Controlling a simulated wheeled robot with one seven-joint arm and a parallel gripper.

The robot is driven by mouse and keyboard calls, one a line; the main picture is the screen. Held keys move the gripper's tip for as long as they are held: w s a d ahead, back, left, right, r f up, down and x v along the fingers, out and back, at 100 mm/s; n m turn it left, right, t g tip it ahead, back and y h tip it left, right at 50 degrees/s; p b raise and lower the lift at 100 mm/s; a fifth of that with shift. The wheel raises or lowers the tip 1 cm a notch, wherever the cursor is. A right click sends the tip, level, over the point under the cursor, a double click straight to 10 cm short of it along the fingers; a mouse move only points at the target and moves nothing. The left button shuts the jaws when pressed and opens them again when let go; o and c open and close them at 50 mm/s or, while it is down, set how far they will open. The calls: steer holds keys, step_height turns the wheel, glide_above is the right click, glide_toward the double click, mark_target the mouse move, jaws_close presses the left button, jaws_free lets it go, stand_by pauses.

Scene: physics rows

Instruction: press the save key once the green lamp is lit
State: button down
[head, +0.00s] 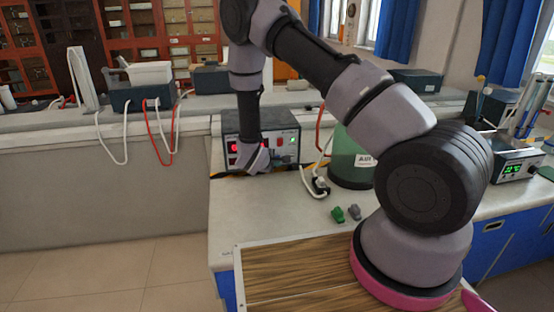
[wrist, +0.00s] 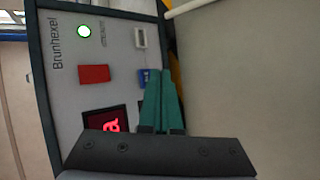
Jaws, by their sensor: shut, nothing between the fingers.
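The device (head: 231,125) is a dark box with a pale front panel on the bench. In the wrist view its panel (wrist: 65,85) appears turned sideways, marked "Brunhexel". A red display (wrist: 112,122) is partly hidden by my gripper. Which key is save I cannot read. My gripper (wrist: 160,72) is shut and empty, its green fingertips close beside the blue key; contact cannot be told. In the head view my gripper (head: 252,166) is at the panel's lower front.
A green container (head: 350,160) stands right of the device, with a cable and plug (head: 320,185) between. Two small clips, green (head: 338,214) and grey (head: 354,212), lie on the bench. Another instrument (head: 515,170) with a green display stands far right. The bench front is mostly bare.

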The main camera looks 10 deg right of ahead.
steer(key=shift+w, duration=0.15)
steer(key=shift+w, duration=0.25)
steer(key=shift+w, duration=0.35)
stand_by(0.8)
steer(key=shift+w+r, duration=0.2)
steer(key=shift+w, duration=0.15)
stand_by(0.6)
steer(key=shift+s, duration=0.1)
steer(key=shift+s+f, duration=0.15)
steer(key=shift+s, duration=0.6)
